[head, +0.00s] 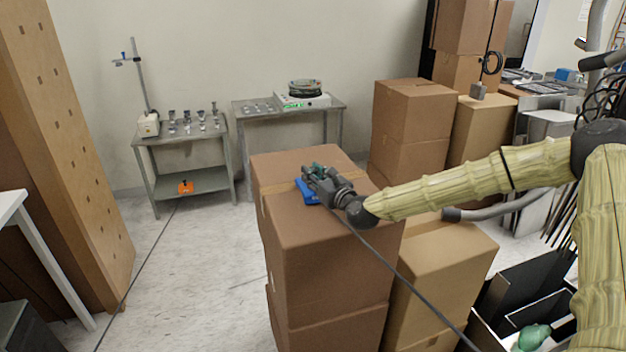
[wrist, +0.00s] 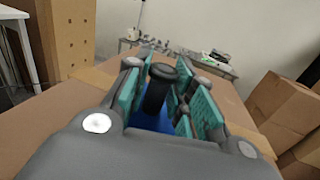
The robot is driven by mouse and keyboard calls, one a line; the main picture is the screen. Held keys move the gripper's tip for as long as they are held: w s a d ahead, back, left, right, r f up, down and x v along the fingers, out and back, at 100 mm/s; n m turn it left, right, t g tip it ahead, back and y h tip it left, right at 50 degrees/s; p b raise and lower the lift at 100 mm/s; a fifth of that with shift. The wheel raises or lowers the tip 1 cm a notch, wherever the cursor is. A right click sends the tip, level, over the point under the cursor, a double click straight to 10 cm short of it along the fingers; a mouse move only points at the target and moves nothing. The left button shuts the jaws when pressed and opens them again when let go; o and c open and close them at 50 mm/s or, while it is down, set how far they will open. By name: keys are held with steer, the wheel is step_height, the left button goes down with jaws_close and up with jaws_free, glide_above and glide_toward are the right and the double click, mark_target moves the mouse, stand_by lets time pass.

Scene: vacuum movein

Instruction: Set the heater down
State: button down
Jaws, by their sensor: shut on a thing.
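The heater appears to be the small blue thing (head: 306,193) on top of the tall cardboard box stack (head: 330,228). In the wrist view it shows a black upright post (wrist: 157,90) and a blue base. My gripper (head: 313,176) is low over the box top, and in the wrist view its teal-padded fingers (wrist: 164,95) stand on both sides of the black post, shut on it. The blue base looks to be at or just above the cardboard; I cannot tell if it touches. Much of it is hidden by the fingers.
A metal table (head: 288,108) at the back carries a white device with a green display. A shelf cart (head: 182,135) with small items stands left of it. More boxes (head: 412,110) stand behind and to the right. A cable (head: 385,262) crosses the near box stack.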

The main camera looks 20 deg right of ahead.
mark_target(313, 169)
steer(key=shift+r+b, duration=0.4)
steer(key=shift+r, duration=0.25)
steer(key=shift+r+b, duration=0.6)
steer(key=shift+r, duration=0.3)
steer(key=s+a+r+b, duration=0.1)
steer(key=s+a+b, duration=0.1)
steer(key=s, duration=0.5)
steer(key=s+a+b, duration=0.2)
steer(key=s+b, duration=0.1)
steer(key=s, duration=0.5)
steer(key=shift+s+r, duration=0.25)
steer(key=shift+r, duration=0.15)
steer(key=shift+a, duration=0.1)
